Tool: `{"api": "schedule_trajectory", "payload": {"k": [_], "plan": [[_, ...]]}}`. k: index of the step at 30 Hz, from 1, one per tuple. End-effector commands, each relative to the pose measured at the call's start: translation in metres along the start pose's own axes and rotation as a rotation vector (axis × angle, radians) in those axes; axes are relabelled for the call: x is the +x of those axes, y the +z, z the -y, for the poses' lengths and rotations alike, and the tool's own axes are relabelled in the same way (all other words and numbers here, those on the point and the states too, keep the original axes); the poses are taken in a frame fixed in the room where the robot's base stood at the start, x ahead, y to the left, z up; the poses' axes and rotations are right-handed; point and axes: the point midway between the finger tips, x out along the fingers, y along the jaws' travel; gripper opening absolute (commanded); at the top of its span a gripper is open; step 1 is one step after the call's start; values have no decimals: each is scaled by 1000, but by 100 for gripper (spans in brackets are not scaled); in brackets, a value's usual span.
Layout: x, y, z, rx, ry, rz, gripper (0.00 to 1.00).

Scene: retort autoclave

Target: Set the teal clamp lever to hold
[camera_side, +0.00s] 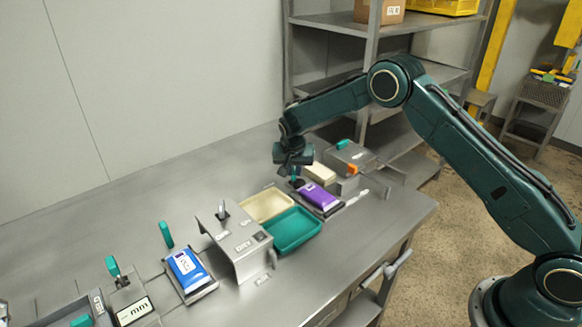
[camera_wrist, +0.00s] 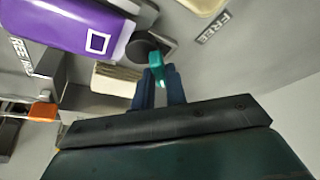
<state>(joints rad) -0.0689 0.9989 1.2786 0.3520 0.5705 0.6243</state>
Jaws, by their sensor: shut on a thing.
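My gripper (camera_side: 294,174) is low over the bench, just behind the purple pouch. In the wrist view its two dark fingers (camera_wrist: 159,84) are shut on the teal clamp lever (camera_wrist: 156,61), whose top shows between and beyond them. The lever stands beside a dark round part (camera_wrist: 141,48) near the purple pouch (camera_wrist: 85,25). In the side view the purple pouch (camera_side: 321,196) lies on its metal holder, and the lever is mostly hidden by my gripper.
A teal tray (camera_side: 306,238) and a cream tray (camera_side: 252,212) lie beside a metal box (camera_side: 230,243). A blue pouch (camera_side: 187,268) with another teal lever (camera_side: 166,234) is further left. A metal unit with an orange part (camera_side: 352,169) stands at right. Shelves (camera_side: 370,60) rise behind.

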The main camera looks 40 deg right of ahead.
Motion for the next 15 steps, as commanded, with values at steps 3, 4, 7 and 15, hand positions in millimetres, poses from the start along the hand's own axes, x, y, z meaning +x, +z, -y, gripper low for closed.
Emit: {"api": "schedule_trajectory", "payload": {"k": [3,4,7,15], "plan": [[0,1,0,11,7,3,0],[0,1,0,12,7,3,0],[0,1,0,12,7,3,0],[0,1,0,11,7,3,29]]}}
